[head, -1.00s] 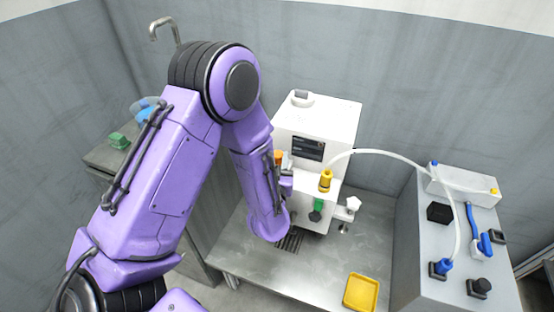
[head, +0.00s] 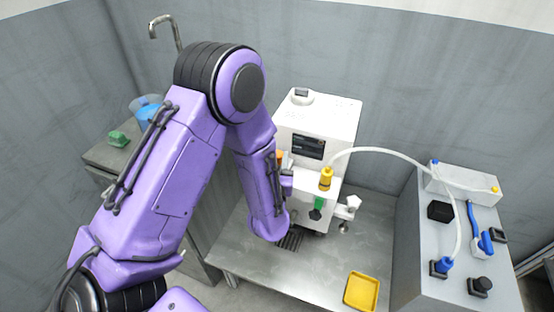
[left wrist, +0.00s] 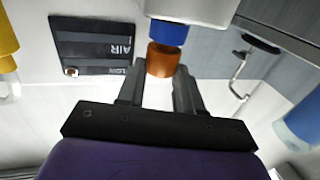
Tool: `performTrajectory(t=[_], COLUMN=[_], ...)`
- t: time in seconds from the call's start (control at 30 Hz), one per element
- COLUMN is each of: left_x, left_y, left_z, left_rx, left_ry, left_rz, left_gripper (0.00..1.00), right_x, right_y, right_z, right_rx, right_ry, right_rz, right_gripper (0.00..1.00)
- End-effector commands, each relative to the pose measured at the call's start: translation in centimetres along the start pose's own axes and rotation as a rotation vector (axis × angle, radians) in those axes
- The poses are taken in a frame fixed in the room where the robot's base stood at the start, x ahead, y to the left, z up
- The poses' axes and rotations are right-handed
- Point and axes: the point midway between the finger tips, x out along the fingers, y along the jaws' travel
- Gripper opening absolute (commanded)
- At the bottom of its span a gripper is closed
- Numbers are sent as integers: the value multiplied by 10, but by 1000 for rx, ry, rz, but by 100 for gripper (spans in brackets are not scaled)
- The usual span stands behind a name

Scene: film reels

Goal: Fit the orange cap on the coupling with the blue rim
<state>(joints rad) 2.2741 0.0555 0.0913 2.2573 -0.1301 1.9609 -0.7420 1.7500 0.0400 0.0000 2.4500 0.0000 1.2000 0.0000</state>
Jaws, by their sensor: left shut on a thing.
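The orange cap (left wrist: 162,60) is between the fingertips of my left gripper (left wrist: 160,72), which is shut on it in the left wrist view. The coupling with the blue rim (left wrist: 168,33) projects from the white machine directly beyond the cap. The cap's far end is close against the blue rim and looks lined up with it; I cannot tell whether it is seated. In the head view, a bit of orange (head: 279,157) shows beside the machine's left side. My left arm hides most of the gripper and the blue rim there. My right gripper is not in view.
The white machine (head: 318,120) also has a yellow fitting (head: 326,179), a green fitting (head: 317,204) and a white knob (head: 352,204). A yellow tray (head: 361,291) lies on the metal table. A grey console (head: 440,285) with a hose stands right. A blue container (head: 150,111) stands left.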

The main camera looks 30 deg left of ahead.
Motion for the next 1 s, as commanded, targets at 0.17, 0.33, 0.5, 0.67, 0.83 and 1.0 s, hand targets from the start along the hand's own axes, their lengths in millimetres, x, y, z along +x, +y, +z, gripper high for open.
performTrajectory(t=[0.17,0.33,0.5,0.67,0.83,1.0], left_x=[0,0,0,-10,-26,-43], left_y=[0,0,0,1,0,1], left_z=[4,4,4,4,4,4], left_rx=[0,0,0,1,2,1], left_ry=[0,0,0,-2,-1,-1], left_rz=[0,0,0,2,1,2], left_gripper=[7,46,46,46,46,46], right_x=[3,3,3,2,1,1], right_y=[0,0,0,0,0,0], right_z=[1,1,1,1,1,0], right_rx=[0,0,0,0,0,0], right_ry=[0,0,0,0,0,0], right_rz=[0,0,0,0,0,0], right_gripper=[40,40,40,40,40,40])
